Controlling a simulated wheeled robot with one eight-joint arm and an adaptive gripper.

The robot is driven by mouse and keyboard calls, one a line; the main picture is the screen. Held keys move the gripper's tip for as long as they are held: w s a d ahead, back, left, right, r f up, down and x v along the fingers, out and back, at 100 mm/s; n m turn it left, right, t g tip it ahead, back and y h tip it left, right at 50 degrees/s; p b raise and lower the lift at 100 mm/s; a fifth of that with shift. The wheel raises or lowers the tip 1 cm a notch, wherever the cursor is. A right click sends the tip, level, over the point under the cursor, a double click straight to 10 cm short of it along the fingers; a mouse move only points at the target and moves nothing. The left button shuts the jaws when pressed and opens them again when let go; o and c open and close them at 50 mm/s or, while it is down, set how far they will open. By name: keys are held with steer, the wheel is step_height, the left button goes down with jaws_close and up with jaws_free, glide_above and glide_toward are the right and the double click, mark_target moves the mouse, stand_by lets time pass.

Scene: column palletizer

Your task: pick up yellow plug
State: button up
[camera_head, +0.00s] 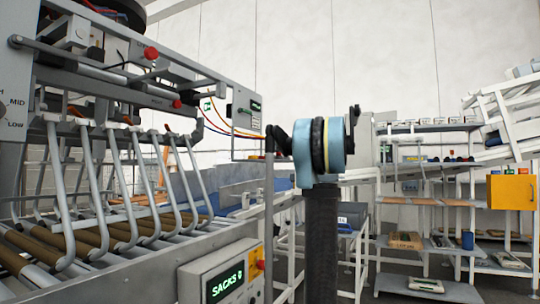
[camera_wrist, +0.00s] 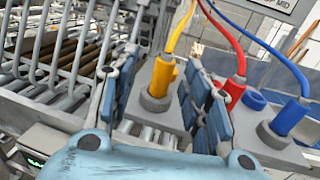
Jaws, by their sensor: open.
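The yellow plug (camera_wrist: 161,77) stands upright in a grey socket collar, with a yellow cable rising from its top, in the wrist view. My gripper (camera_wrist: 160,88) is open, with one blue-padded finger left of the plug and the other right of it. A gap shows on both sides of the plug; I cannot tell how the fingers sit in depth. In the head view my arm hides the gripper, and the plug cannot be made out.
A red plug (camera_wrist: 235,91) sits just right of the right finger. Curved metal forks (camera_head: 100,190) stand over rollers at the left. A control box (camera_head: 222,277) reads SACKS.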

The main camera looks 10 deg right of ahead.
mark_target(270, 147)
steer(key=shift+w+x, duration=0.25)
steer(key=shift+x, duration=2.1)
steer(key=shift+d+f, duration=0.15)
steer(key=shift+d, duration=0.05)
jaws_close()
